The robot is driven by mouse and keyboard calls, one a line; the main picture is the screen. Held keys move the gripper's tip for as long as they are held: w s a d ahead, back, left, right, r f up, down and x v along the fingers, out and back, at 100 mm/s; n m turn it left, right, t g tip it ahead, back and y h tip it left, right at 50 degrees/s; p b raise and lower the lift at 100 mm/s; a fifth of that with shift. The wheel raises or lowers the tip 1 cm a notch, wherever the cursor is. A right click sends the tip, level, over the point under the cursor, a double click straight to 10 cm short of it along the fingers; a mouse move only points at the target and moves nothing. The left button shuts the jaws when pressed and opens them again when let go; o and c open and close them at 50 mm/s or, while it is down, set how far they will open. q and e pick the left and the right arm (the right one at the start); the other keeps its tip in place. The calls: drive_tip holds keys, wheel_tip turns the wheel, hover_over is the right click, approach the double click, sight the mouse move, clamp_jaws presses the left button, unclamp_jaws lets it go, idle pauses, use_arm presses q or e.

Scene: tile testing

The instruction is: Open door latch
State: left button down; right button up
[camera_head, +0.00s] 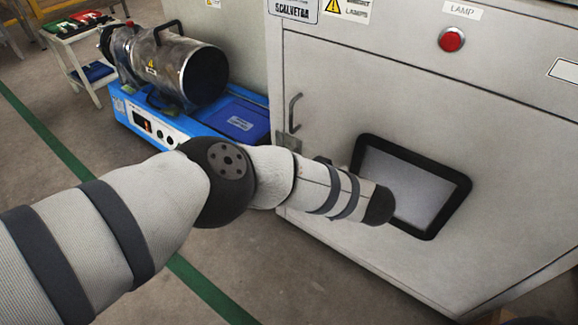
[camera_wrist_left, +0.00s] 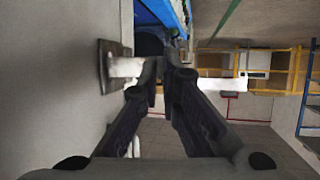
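The door latch (camera_head: 294,114) is a small metal handle on the left edge of the grey cabinet's front. In the left wrist view it shows as a square plate with a short pale lever (camera_wrist_left: 124,67) pointing right. My left gripper (camera_wrist_left: 163,68) has dark fingers that converge, tips close together with nothing seen between them. The left fingertip overlaps the lever's end in the picture; I cannot tell whether it touches. In the head view my left arm reaches across the cabinet front, and the left gripper is hidden. My right gripper is in neither view. The cabinet door (camera_head: 420,100) looks closed.
The door has a black-framed window (camera_head: 425,190) and a red button (camera_head: 452,39) above it. A metal cylinder machine (camera_head: 170,65) stands on a blue base (camera_head: 225,118) left of the cabinet. A small cart (camera_head: 85,55) is at the back left. The floor in front is clear.

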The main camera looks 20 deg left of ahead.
use_arm(q)
drive_tip(key=shift+f, duration=0.1)
drive_tip(key=c, duration=1.8)
unclamp_jaws()
drive_tip(key=v, duration=1.2)
